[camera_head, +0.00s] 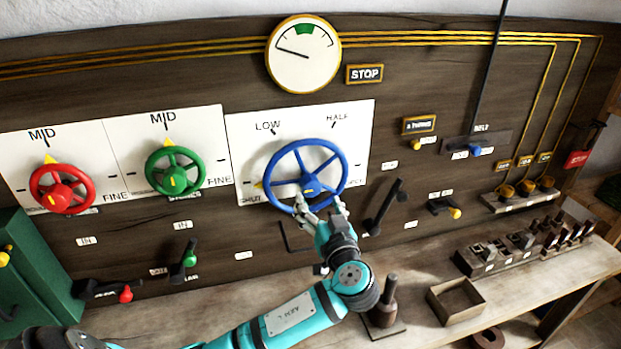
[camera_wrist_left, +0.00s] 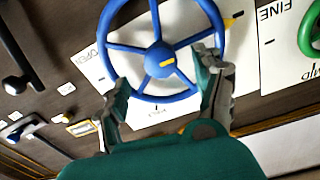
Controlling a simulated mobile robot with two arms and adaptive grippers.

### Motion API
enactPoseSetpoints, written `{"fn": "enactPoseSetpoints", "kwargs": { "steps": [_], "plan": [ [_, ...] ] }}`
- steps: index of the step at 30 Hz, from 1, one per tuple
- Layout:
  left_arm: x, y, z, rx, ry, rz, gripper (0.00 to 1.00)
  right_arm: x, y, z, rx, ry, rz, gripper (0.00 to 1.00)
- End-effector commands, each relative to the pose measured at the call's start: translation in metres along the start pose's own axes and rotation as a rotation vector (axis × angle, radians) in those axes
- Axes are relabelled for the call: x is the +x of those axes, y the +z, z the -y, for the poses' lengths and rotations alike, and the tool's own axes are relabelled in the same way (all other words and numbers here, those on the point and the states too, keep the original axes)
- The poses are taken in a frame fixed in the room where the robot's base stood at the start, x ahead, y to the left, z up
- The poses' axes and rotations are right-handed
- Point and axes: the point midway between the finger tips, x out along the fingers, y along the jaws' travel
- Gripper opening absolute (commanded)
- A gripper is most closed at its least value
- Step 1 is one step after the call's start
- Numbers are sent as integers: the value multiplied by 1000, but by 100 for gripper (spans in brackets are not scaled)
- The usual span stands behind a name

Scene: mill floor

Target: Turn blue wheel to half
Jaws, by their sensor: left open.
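The blue wheel (camera_head: 331,157) is mounted on a white panel (camera_head: 246,137) marked SHUT, LOW and HALF. Its yellow pointer (camera_head: 259,185) is at the left, by SHUT. My left gripper (camera_head: 320,207) is open, in front of the wheel's lower rim in the head view, and its fingers hide part of it. In the left wrist view the blue wheel (camera_wrist_left: 157,58) appears upside down, between and beyond the open fingers of my left gripper (camera_wrist_left: 160,72). I cannot tell whether a finger touches the rim. My right gripper is not in view.
A green wheel (camera_head: 186,163) and a red wheel (camera_head: 61,200) are to the left. A gauge (camera_head: 303,54) is above. A black lever (camera_head: 384,207) stands close right of the gripper. The bench below holds a dark wooden peg (camera_head: 388,292) and an open box (camera_head: 455,301).

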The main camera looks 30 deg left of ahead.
Motion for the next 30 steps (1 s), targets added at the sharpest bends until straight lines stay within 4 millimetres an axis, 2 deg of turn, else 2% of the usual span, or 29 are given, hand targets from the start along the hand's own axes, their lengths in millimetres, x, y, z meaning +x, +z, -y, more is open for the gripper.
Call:
{"fn": "enactPoseSetpoints", "kwargs": {
  "steps": [1,3,9,15,23,24,30],
  "plan": [
    [12,-6,1,5,-2,-3,69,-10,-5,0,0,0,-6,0],
    [27,-5,2,5,-2,-1,69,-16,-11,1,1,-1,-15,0],
    [59,-3,0,4,-1,0,69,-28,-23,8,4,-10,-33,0],
    [73,0,0,1,1,1,69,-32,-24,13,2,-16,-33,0],
    [74,1,0,0,2,2,69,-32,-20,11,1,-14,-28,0],
    [74,1,0,0,2,2,67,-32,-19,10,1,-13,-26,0],
    [74,1,0,0,2,2,41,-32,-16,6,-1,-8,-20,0]
  ]
}}
